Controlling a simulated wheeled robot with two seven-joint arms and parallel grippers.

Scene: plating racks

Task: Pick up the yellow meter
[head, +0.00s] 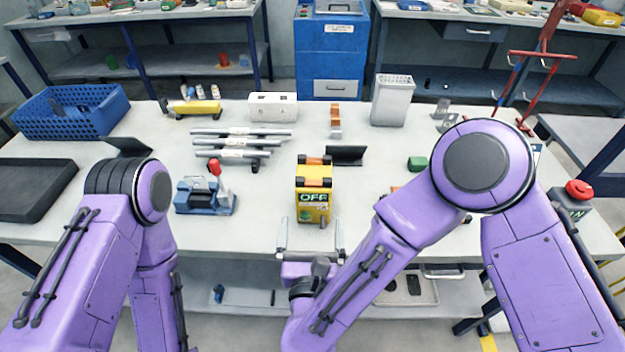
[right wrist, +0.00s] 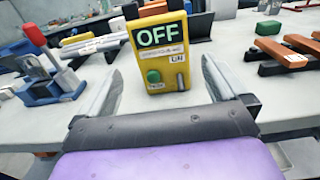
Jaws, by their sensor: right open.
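The yellow meter (head: 313,194) stands upright on the white table near its front edge, with orange and black parts on top and an "OFF" label on its face. It also shows in the right wrist view (right wrist: 160,52), with a green knob low on its front. My right gripper (head: 311,226) is open and empty, just in front of the meter at the table's front edge. In the right wrist view its fingers (right wrist: 162,72) are spread to either side of the meter, short of it and apart from it. My left gripper is not visible; only my left arm shows.
A blue clamp with a red handle (head: 207,194) stands left of the meter. Several grey rods (head: 238,142) lie behind it. A black angled piece (head: 346,154) lies behind the meter at the right. A blue crate (head: 68,133) and dark tray (head: 35,160) stand at far left.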

